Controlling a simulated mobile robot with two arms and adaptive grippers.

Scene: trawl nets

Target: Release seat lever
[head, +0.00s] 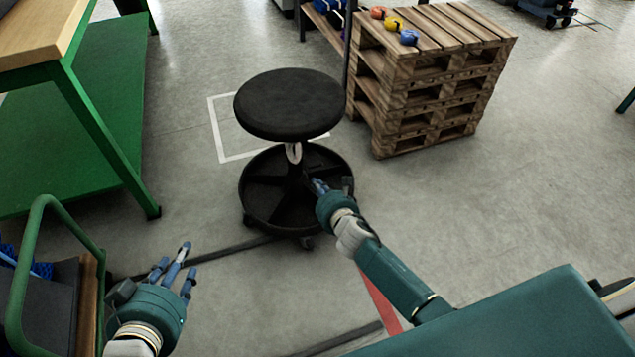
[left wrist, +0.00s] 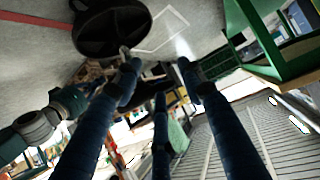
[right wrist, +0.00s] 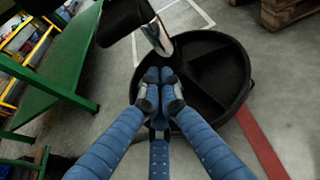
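A stool with a round black seat (head: 289,104) stands on the floor in the head view. A short pale metal column (head: 293,152) links the seat to a round black base (head: 262,212). The chrome column (right wrist: 157,38) also shows in the right wrist view. I cannot make out a separate seat lever in any view. My right gripper (head: 320,187) is low beside the column, over the base's right part. Its fingers are drawn together (right wrist: 160,88), with nothing visible between them. My left gripper (head: 176,262) is open and empty, left of and nearer than the stool.
Stacked wooden pallets (head: 425,85) stand behind and right of the stool, with small coloured items (head: 394,24) on top. A green workbench (head: 80,120) is at the left. A green-railed cart (head: 45,270) is near my left gripper. Floor right of the stool is clear.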

